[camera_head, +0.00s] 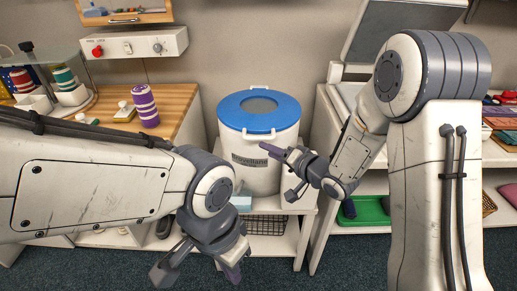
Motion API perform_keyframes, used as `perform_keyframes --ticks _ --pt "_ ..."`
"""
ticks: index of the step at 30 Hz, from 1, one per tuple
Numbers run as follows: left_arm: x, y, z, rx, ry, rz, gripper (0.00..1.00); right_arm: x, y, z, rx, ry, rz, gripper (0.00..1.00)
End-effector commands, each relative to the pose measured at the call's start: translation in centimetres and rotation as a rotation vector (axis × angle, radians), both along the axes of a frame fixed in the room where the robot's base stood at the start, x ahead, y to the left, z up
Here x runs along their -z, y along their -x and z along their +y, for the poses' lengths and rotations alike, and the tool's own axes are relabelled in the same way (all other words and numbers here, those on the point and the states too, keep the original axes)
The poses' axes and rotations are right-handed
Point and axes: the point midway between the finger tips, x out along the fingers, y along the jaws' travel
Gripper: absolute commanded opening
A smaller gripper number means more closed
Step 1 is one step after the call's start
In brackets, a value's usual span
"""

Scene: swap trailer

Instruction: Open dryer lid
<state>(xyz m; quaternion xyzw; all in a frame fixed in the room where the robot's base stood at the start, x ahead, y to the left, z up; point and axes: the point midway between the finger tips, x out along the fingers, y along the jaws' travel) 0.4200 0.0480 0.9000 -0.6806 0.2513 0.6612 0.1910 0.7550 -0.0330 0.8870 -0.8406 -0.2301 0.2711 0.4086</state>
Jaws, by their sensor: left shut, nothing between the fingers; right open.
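The dryer (256,165) is a white cylinder with a dark printed label on its front, standing on a low white stand. Its blue lid (284,113) lies flat on top and looks closed, with a round clear window (258,105) in the middle and small white handles at the front and back rims. My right gripper (280,153) is open and empty, in front of the dryer's right side, below the lid. My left gripper (232,271) is shut and empty, low in front of the stand and pointing down, apart from the dryer.
A wooden counter (178,99) with a purple-striped spool (145,106) is at the left. A white machine with a raised lid (398,31) stands at the back right, above shelves with a green tray (371,210). A control panel (134,45) hangs on the wall.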

Motion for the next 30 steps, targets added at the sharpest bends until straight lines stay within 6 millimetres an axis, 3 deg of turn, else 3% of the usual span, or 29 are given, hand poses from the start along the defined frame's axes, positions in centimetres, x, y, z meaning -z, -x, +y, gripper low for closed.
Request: perform_keyframes --ticks 1,6,13,30 --pt "1.6 0.0 0.0 0.0 0.0 0.0 0.0 1.8 -0.3 -0.8 0.0 -0.112 0.004 0.47" --pt "3.0 0.0 0.0 0.0 0.0 0.0 0.0 2.0 0.1 -2.4 -0.043 -0.43 0.006 0.47" --pt "3.5 0.0 0.0 0.0 0.0 0.0 0.0 1.4 0.5 -3.2 -0.077 -0.594 0.01 0.47" --pt "3.1 0.0 0.0 0.0 0.0 0.0 0.0 0.2 -5.7 3.2 -0.078 -0.593 0.008 0.47"
